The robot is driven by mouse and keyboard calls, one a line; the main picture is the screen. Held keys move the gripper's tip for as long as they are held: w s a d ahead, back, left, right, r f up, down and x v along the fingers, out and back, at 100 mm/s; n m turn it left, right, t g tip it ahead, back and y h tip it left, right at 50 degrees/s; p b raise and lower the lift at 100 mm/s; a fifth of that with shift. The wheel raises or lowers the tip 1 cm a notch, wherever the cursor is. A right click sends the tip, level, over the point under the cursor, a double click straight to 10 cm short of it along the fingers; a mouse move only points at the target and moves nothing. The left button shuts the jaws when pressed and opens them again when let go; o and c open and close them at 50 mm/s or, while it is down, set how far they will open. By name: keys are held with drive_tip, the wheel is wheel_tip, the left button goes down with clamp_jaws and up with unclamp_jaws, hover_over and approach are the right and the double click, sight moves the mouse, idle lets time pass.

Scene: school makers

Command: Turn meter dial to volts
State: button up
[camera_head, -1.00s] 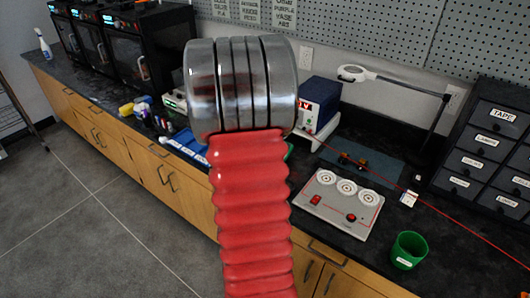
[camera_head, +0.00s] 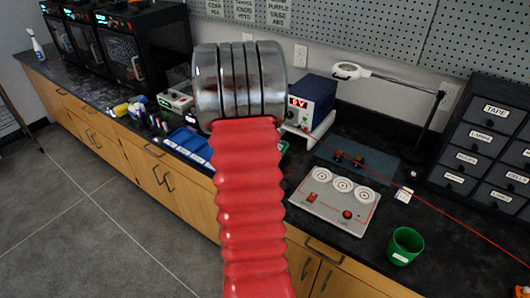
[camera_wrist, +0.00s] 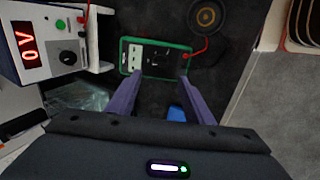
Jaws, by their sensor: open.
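The meter (camera_wrist: 157,62), a dark face in a green frame, lies on the black counter in the wrist view. Pale patches show on its face; I cannot make out the dial or its setting. A red lead runs from its upper right side. In the head view only a bit of green edge (camera_head: 284,148) shows behind my arm. My gripper (camera_wrist: 160,78) is open, its two purple fingers apart. In the picture their tips overlap the near side of the meter; I cannot tell whether they touch it. Nothing is between them.
A blue power supply (camera_head: 312,100) stands beside the meter; its red display reads 0 V in the wrist view (camera_wrist: 30,45). A round black item (camera_wrist: 207,16) lies near the lead. A grey panel (camera_head: 335,200), green cup (camera_head: 404,245) and magnifier lamp (camera_head: 390,80) are to the right.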

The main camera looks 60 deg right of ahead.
drive_tip(key=x, duration=0.8)
drive_tip(key=shift+c, duration=0.5)
drive_tip(key=c, duration=0.9)
drive_tip(key=shift+d, duration=0.15)
